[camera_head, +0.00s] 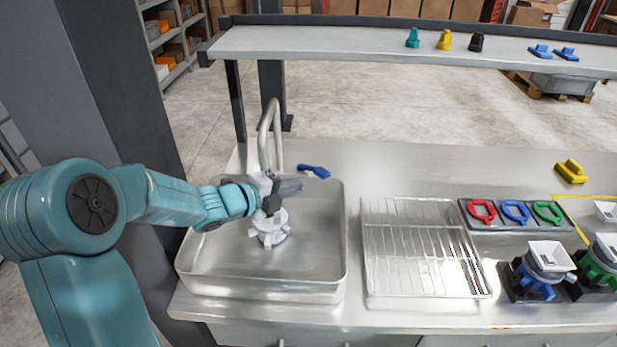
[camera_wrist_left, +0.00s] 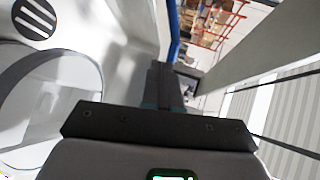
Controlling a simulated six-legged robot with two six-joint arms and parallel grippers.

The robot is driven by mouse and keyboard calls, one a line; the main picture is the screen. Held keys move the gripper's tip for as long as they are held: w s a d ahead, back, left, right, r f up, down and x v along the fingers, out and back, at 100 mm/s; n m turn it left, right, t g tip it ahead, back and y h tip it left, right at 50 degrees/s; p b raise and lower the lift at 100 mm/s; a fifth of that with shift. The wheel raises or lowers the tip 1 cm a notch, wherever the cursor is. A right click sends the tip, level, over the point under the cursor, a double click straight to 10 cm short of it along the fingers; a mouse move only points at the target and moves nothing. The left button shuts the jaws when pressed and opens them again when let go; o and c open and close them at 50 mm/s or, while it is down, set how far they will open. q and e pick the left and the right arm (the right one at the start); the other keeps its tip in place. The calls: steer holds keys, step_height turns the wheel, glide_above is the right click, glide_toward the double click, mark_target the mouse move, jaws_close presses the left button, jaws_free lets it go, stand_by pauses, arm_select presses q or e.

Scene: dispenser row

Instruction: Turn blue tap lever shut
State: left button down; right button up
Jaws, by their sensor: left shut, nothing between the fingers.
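The blue tap lever (camera_head: 314,171) sticks out to the right behind the sink's back rim, right of the steel gooseneck tap (camera_head: 271,135). My left gripper (camera_head: 298,186) is over the back part of the sink (camera_head: 315,255), shut and empty, its fingers pointing right. Its tips are close to the lever, just left of and in front of it; I cannot tell whether they touch. In the left wrist view the shut fingers (camera_wrist_left: 163,85) point up the picture, and the blue lever (camera_wrist_left: 173,30) runs upward just beyond them. My right gripper is not in view.
A white round part (camera_head: 270,232) stands in the sink below my left gripper. A wire drying rack (camera_head: 415,250) lies right of the sink. Further right are a tray of coloured rings (camera_head: 480,228) and dispensers (camera_head: 540,275). A raised shelf (camera_head: 340,45) spans the back.

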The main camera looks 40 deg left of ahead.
mark_target(312, 170)
arm_select(q)
steer(key=w, duration=0.2)
steer(key=w+d+p, duration=0.1)
steer(key=w, duration=0.1)
steer(key=shift+w+d, duration=0.15)
steer(key=shift+w, duration=0.15)
steer(key=shift+w+f, duration=0.1)
steer(key=shift+d, duration=0.15)
